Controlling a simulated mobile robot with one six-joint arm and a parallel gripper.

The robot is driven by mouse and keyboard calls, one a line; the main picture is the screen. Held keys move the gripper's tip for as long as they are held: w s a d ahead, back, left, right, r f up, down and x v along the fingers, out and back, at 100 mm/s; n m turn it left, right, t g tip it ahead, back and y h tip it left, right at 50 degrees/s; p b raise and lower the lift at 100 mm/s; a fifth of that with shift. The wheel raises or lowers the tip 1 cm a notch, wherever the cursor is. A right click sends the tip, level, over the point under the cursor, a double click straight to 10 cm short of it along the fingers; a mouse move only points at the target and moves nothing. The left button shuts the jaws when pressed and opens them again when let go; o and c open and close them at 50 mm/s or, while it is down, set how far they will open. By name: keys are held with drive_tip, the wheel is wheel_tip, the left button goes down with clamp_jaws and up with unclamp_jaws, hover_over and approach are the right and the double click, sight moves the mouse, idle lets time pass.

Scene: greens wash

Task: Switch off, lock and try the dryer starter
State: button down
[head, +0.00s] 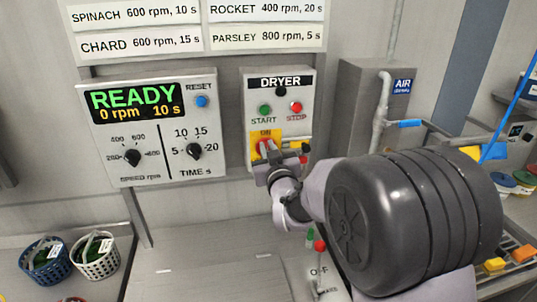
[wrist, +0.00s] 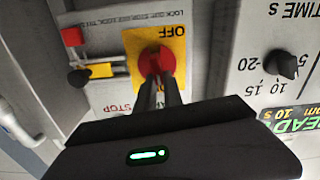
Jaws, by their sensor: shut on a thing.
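The dryer starter box (head: 252,88) is on the wall, with a green START button (head: 264,109) and a red STOP button (head: 296,107). Below them is a yellow plate (head: 258,134) with a red rotary handle (wrist: 157,60). My gripper (wrist: 160,82) is shut on the red handle. Its fingers hide much of the handle, so I cannot tell its exact position. Beside the plate are a yellow piece (wrist: 101,71), a red block (wrist: 73,36) and a black round piece (wrist: 78,77).
Left of the starter, a control panel (head: 120,172) shows READY, 0 rpm, 10 s. Blue (head: 47,262) and white (head: 95,256) baskets of greens stand at lower left. A red-knobbed lever (head: 320,245) is below. A grey AIR cabinet (head: 355,105) stands right.

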drive_tip(key=shift+s+a+f+n+b, duration=0.1)
drive_tip(key=shift+a+f+n+b, duration=0.2)
drive_tip(key=shift+n+b, duration=2)
drive_tip(key=shift+s+a+f+n+b, duration=0.1)
drive_tip(key=shift+a+f+n+b, duration=0.15)
drive_tip(key=shift+n+b, duration=2.05)
drive_tip(key=shift+a+f+n+b, duration=0.3)
drive_tip(key=shift+n+b, duration=0.8)
drive_tip(key=shift+n, duration=2.4)
drive_tip(key=shift+d, duration=0.1)
drive_tip(key=c, duration=1.5)
unclamp_jaws()
